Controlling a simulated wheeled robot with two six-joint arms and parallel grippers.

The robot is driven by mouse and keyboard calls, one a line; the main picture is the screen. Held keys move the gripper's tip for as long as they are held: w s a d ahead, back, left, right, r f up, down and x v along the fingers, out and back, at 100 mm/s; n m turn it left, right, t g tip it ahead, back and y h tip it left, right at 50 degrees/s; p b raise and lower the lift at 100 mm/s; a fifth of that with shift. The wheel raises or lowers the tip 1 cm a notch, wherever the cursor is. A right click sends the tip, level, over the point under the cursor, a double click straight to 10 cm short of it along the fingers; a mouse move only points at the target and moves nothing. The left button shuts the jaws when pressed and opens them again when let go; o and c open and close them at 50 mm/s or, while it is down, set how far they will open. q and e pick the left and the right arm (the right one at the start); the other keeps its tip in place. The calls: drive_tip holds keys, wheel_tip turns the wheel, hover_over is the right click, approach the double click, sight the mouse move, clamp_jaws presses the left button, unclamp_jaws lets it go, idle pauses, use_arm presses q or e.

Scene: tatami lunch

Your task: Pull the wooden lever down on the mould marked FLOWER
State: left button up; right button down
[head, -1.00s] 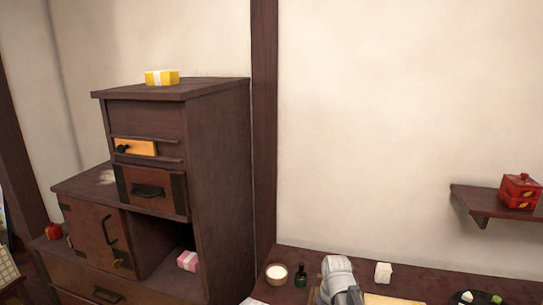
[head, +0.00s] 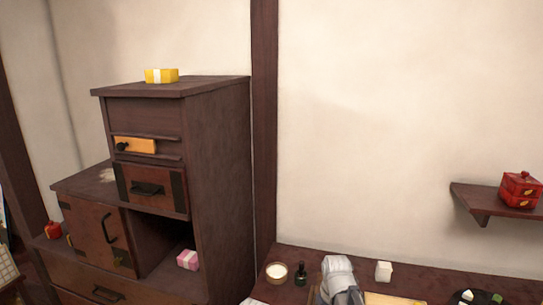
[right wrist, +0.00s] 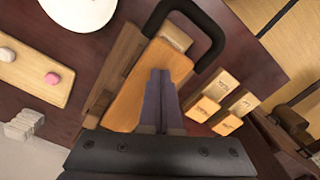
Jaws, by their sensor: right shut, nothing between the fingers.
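In the right wrist view my right gripper (right wrist: 160,73) is shut and empty. Its fingers lie over an orange wooden block (right wrist: 126,105); I cannot tell whether they touch it. A brown wooden bar (right wrist: 118,62) runs along the block's left side, and a thick black curved handle (right wrist: 212,32) arches over its far end. Several small wooden plaques (right wrist: 224,84) with dark marks stand to the right. The writing is too small to read, so I cannot tell which part is the FLOWER mould or its lever. My left gripper is not in view.
A white plate (right wrist: 80,8) and a wooden board (right wrist: 30,70) with sweets lie left in the wrist view. In the head view, a dark cabinet (head: 225,170) stands left, and a wall shelf (head: 485,198) holds a red box (head: 521,190). A white cup (head: 277,272) stands on the counter.

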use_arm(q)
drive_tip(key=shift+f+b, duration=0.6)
use_arm(e)
drive_tip(key=shift+f, duration=0.6)
idle(0.3)
idle(1.0)
wheel_tip(320, 180, up, 7)
drive_tip(key=p, duration=0.7)
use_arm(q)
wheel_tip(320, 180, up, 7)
